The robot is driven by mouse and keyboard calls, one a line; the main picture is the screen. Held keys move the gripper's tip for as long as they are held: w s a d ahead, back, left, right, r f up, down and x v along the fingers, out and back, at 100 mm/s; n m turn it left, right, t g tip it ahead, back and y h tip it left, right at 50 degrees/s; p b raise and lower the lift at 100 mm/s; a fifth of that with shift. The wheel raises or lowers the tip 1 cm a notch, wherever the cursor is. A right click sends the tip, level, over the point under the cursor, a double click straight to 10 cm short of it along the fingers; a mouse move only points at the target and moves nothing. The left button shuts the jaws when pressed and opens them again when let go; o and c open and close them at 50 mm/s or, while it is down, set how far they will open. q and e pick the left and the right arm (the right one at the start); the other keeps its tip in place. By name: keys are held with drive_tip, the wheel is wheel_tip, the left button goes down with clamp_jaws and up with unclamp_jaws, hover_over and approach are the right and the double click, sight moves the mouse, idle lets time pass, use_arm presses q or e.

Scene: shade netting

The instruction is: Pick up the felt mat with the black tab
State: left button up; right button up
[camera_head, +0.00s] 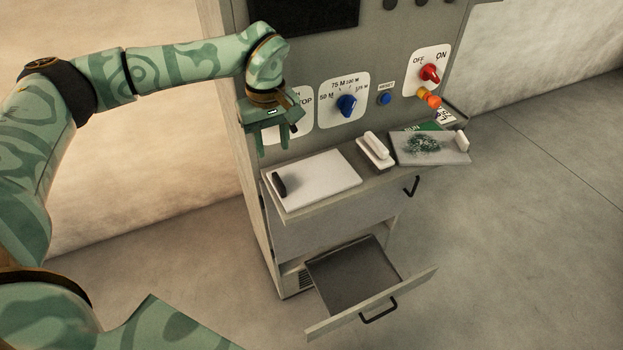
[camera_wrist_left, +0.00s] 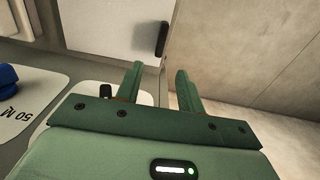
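The felt mat (camera_head: 318,180) is a pale, flat square lying on the left part of the shelf. Its black tab (camera_head: 279,185) stands at the mat's left edge. In the left wrist view the mat (camera_wrist_left: 110,22) and the black tab (camera_wrist_left: 161,39) show at the top, beyond the fingers. My left gripper (camera_head: 272,148) is above and behind the tab, close to the panel, with its two fingers apart and nothing between them. It also shows open in the left wrist view (camera_wrist_left: 157,82). My right gripper is in neither view.
A white block with a handle (camera_head: 376,150) and a second mat with green smudges and a white tab (camera_head: 430,147) share the shelf (camera_head: 340,190). Below, an empty drawer (camera_head: 350,275) stands open. The panel behind has a blue knob (camera_head: 346,105) and a red switch (camera_head: 429,73).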

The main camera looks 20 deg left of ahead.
sight(277, 177)
use_arm(q)
wheel_tip(277, 177, down, 10)
drive_tip(key=shift+s+d+r, duration=0.1)
drive_tip(key=shift+r, duration=0.05)
clamp_jaws()
